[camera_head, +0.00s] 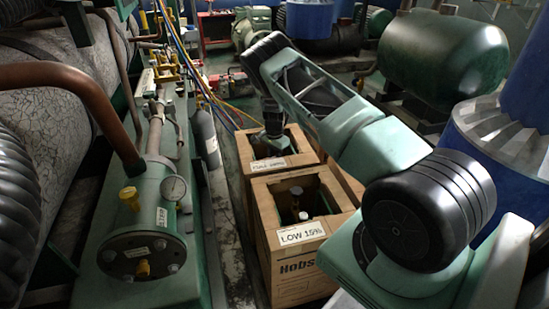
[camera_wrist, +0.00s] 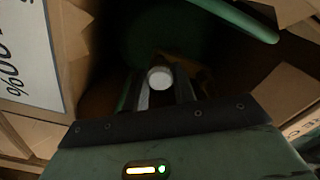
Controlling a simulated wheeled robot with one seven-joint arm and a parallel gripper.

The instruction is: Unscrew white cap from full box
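The full box is the rear open cardboard box (camera_head: 245,150) in the head view, with a white label (camera_head: 268,165) on its front. The label reads 100% in the wrist view (camera_wrist: 30,50). My gripper (camera_head: 273,140) points down into this box. In the wrist view the round white cap (camera_wrist: 160,77) lies between the two dark fingers of my gripper (camera_wrist: 163,90). The fingers are close on either side of it, but I cannot tell whether they touch it. A dark green cylinder top shows dimly behind the cap. The cap is hidden in the head view.
The front cardboard box (camera_head: 290,270), labelled LOW 15%, holds a cylinder with a white cap (camera_head: 304,215). A green machine with a gauge (camera_head: 174,188) stands left of the boxes. A grey cylinder (camera_head: 207,135) stands near the rear box. A green tank (camera_head: 440,55) is at back right.

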